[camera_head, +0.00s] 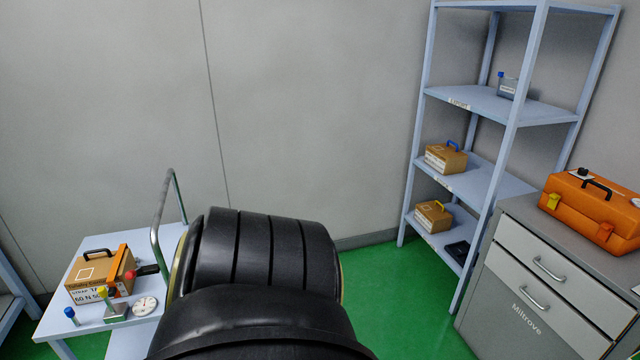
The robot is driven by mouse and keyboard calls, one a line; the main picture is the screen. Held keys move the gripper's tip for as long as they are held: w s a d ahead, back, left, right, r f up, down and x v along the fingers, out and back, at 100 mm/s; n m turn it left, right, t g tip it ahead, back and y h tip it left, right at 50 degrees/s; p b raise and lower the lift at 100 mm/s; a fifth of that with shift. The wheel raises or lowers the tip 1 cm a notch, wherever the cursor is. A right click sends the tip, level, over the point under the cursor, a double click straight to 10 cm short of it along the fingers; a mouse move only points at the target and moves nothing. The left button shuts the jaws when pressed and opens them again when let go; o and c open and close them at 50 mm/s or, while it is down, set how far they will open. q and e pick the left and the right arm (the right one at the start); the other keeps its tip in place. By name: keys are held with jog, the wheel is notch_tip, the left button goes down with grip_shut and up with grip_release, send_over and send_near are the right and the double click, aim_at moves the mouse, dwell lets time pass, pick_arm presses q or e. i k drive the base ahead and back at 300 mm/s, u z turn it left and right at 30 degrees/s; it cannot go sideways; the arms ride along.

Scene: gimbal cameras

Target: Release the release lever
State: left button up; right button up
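A tan box (84,283) with a black carry handle stands on a light-blue cart (55,327) at the lower left. An orange upright bar (121,266) runs along the box's right side. A short black lever with a red part (146,270) sticks out to the right from this bar, near mid-height of the box. I cannot tell for sure that this is the release lever. Neither of my grippers is in view. A large black ribbed form fills the lower middle and hides the cart's right part.
A white dial (145,306), a small stand with a yellow top (115,309) and a blue-capped item (71,315) lie along the cart's front. A shelf rack (508,105) stands at the right. An orange case (588,212) sits on a grey cabinet (520,295).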

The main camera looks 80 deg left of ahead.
aim_at(69, 312)
jog(key=z, duration=0.1)
jog(key=k, duration=0.25)
jog(key=u, duration=4.35)
